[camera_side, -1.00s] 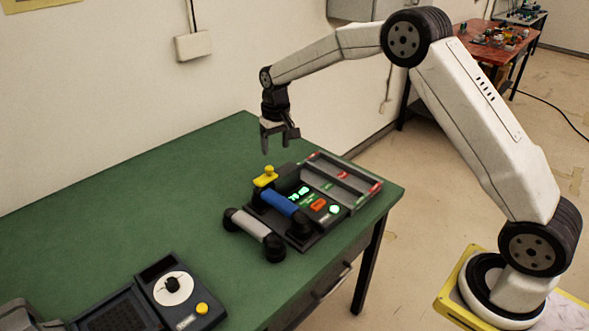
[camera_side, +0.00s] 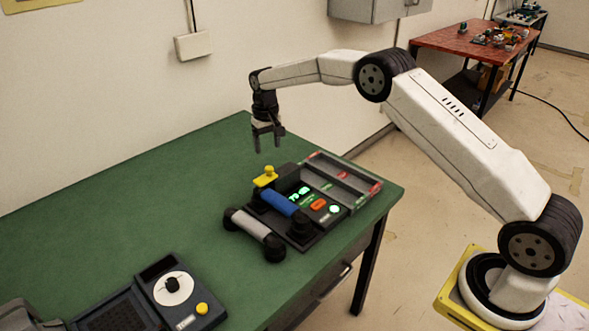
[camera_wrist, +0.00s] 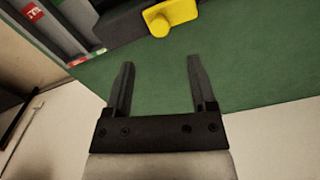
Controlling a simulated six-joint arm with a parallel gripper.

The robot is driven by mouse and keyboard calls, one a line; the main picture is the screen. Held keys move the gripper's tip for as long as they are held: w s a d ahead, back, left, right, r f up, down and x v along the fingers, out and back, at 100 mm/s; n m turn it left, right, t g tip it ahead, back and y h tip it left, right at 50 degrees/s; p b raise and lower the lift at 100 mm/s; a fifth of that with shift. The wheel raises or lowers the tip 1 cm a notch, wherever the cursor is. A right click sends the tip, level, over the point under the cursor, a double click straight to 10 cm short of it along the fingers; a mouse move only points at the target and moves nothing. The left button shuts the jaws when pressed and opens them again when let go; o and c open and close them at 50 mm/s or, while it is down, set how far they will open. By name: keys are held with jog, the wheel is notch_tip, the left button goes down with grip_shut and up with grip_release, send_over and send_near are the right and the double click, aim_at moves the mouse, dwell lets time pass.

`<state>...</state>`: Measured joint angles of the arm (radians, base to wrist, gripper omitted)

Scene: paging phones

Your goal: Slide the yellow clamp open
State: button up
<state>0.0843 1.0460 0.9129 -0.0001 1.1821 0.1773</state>
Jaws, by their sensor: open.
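The yellow clamp (camera_side: 266,176) is a flat plate with a round knob, at the back left of the dark phone unit (camera_side: 302,240), by one end of the blue handset (camera_side: 279,203). In the wrist view the clamp (camera_wrist: 167,17) shows at the top edge, partly cut off. My gripper (camera_side: 268,149) hangs above the table behind the clamp, pointing down, open and empty. In the wrist view its two fingers (camera_wrist: 160,66) are spread apart over bare green table, with the clamp beyond their tips.
A grey handset (camera_side: 254,226) lies in front of the blue one. A grey tray (camera_side: 345,173) with red-marked slots adjoins the unit at right. A dial phone (camera_side: 183,300) stands at the table's front left. The green table's (camera_side: 130,200) left and middle are clear.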

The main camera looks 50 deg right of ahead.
aim_at(269, 168)
jog(key=shift+f, duration=3.45)
grip_shut()
